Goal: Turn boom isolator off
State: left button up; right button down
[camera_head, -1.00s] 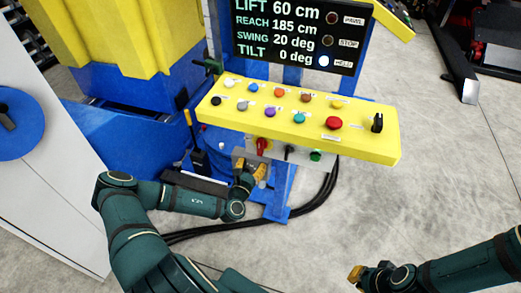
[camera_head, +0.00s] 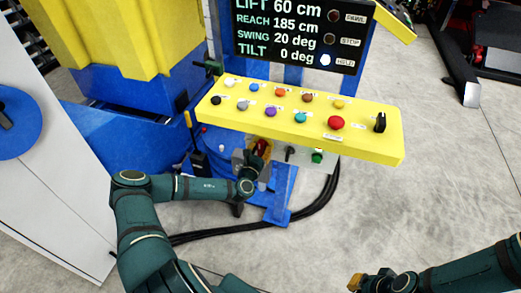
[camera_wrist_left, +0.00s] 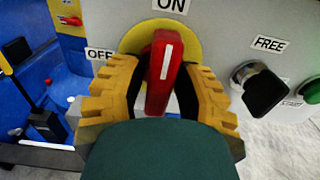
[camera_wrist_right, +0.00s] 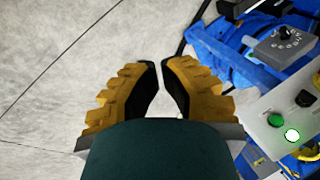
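The boom isolator's red handle (camera_wrist_left: 165,75) stands nearly upright in the left wrist view, under the ON label (camera_wrist_left: 170,5). The OFF label (camera_wrist_left: 99,54) is to its left. A yellow disc (camera_wrist_left: 132,38) lies behind the handle. My left gripper (camera_head: 258,150) is at the isolator below the yellow console, one finger on each side of the handle. Its fingers are apart and very close to the handle; firm contact is not clear. My right gripper (camera_wrist_right: 161,66) is empty over the floor, its fingertips close together with a narrow gap.
The yellow button console (camera_head: 370,148) overhangs the isolator box. A black FREE knob (camera_wrist_left: 262,90) and a green button (camera_wrist_left: 313,90) sit right of the handle. Black cables (camera_head: 328,195) run along the floor.

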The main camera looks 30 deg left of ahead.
pick_arm(q)
grip_shut()
jog(key=shift+r, duration=0.1)
pick_arm(e)
jog(key=shift+r, duration=0.1)
